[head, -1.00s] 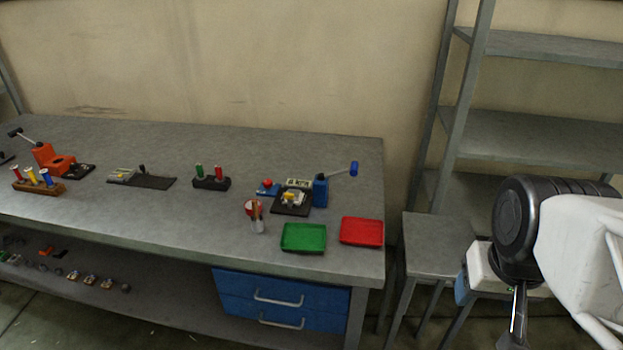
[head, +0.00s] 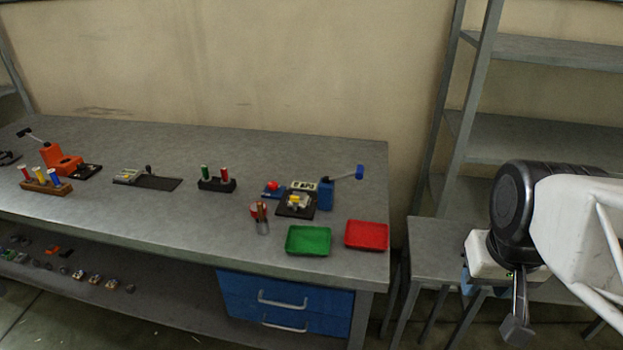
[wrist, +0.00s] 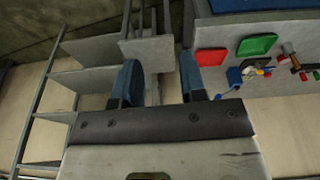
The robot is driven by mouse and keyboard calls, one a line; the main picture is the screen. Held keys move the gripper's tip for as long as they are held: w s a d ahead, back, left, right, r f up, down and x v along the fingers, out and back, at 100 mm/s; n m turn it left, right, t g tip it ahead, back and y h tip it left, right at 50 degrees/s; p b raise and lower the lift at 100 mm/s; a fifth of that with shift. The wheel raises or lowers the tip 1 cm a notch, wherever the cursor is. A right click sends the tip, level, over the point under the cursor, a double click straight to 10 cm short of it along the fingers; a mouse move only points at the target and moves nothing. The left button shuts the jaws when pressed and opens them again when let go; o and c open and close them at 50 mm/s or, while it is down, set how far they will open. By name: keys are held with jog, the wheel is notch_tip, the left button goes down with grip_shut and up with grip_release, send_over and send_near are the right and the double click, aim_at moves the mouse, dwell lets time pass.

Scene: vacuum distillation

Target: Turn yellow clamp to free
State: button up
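A small yellow part, which looks like the yellow clamp (head: 295,199), sits with a pale piece on a black base (head: 296,212) near the right end of the workbench. In the wrist view it is a tiny yellow spot (wrist: 260,71) at the right, and its turn position is too small to read. My gripper (wrist: 159,80) shows two blue fingers set well apart with nothing between them. In the head view my gripper is at the right, off the bench and far from the clamp.
A blue block with a lever (head: 326,194) stands just right of the clamp's base. A green tray (head: 308,240) and a red tray (head: 367,235) lie in front. A grey stool (head: 437,248) and metal shelving (head: 530,135) stand right of the workbench (head: 130,218).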

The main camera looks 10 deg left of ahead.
jog(key=w+a+r+n, duration=0.2)
jog(key=w+a+n, duration=0.3)
jog(key=w, duration=0.8)
jog(key=n+g, duration=0.3)
jog(key=n, duration=0.9)
send_over(295, 201)
jog(key=f, duration=1.4)
jog(key=shift+w+f, duration=0.25)
jog(key=shift+f, duration=0.15)
jog(key=shift+a+f, duration=0.15)
jog(key=shift+f, duration=0.15)
jog(key=shift+f, duration=3.75)
